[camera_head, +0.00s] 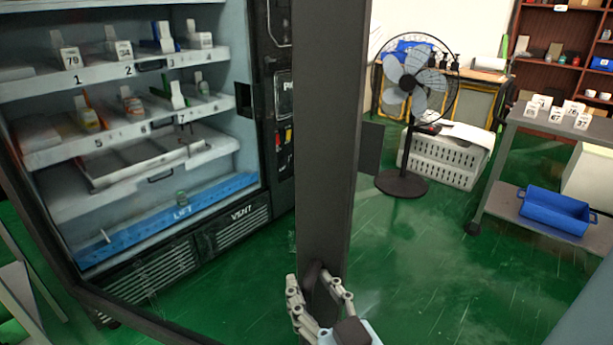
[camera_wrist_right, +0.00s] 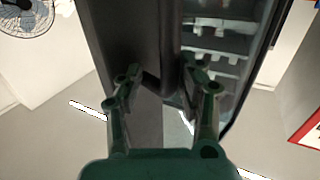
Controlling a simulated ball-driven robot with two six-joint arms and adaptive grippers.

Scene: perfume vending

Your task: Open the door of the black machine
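The black machine (camera_head: 282,150) stands at the left in the head view. Its pale shelves show, with small numbered goods on them. Its door (camera_head: 335,120) stands swung out from the body, its broad dark edge upright in mid-picture and its bottom frame crossing at lower left. My right gripper (camera_head: 322,285) is at the lower part of this edge, its fingers on either side of a dark handle (camera_head: 311,274). In the right wrist view, the fingers of my right gripper (camera_wrist_right: 160,80) are bent inward around the handle; finger contact is partly hidden. My left gripper is not in view.
A standing fan (camera_head: 402,185) and a white crate (camera_head: 445,160) are behind the door edge. A grey trolley (camera_head: 530,120) with a blue bin (camera_head: 555,212) stands at right. The green floor (camera_head: 430,270) between is clear.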

